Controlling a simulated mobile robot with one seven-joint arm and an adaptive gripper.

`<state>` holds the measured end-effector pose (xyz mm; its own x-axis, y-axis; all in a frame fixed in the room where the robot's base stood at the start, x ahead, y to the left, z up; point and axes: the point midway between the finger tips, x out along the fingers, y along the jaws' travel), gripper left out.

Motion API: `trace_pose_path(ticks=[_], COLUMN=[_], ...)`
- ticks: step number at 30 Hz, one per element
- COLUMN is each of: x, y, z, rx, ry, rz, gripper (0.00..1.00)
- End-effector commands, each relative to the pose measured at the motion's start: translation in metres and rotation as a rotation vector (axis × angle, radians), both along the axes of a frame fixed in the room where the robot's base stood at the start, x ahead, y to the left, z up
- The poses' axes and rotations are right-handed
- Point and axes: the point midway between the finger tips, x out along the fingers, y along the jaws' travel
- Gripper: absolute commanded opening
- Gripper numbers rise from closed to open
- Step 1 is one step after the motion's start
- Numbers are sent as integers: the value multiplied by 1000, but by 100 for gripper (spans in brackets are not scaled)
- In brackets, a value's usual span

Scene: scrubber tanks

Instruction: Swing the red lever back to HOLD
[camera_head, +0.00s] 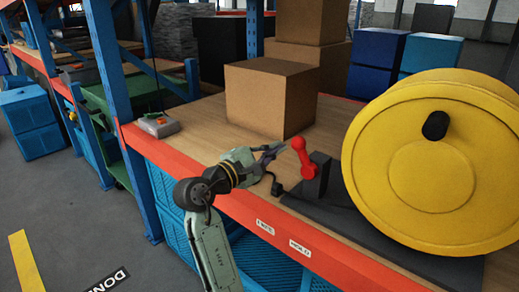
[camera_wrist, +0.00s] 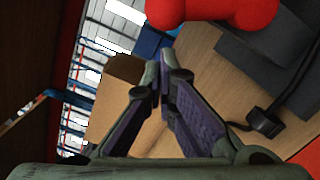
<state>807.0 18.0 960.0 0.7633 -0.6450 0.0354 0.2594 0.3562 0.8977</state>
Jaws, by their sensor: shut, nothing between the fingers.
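The red lever (camera_head: 303,157) stands nearly upright, leaning a little left at its top, beside a dark upright block (camera_head: 319,172) on a dark base plate next to the yellow drum. In the wrist view the lever (camera_wrist: 215,12) is a large red shape at the top edge, partly cut off, beyond the fingertips. My gripper (camera_head: 277,150) is just left of the lever, pointing toward it. A small gap seems to lie between them; contact cannot be told. The fingers (camera_wrist: 161,78) come together at their tips with nothing between them.
A big yellow drum (camera_head: 400,170) with a black knob fills the right. A cardboard box (camera_head: 270,98) stands behind the lever. A small black part (camera_wrist: 265,122) sits near the base. Orange shelf edge (camera_head: 220,195) carries small white labels.

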Motion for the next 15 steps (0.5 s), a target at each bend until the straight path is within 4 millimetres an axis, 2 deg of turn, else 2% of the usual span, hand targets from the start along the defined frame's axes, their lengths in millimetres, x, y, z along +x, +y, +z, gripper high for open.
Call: trace_pose_path(ticks=[5, 15], x=[-4, -5], y=[-8, -8], z=[4, 4], rx=[0, 0], ry=[0, 0], rz=[0, 0], gripper=[0, 0])
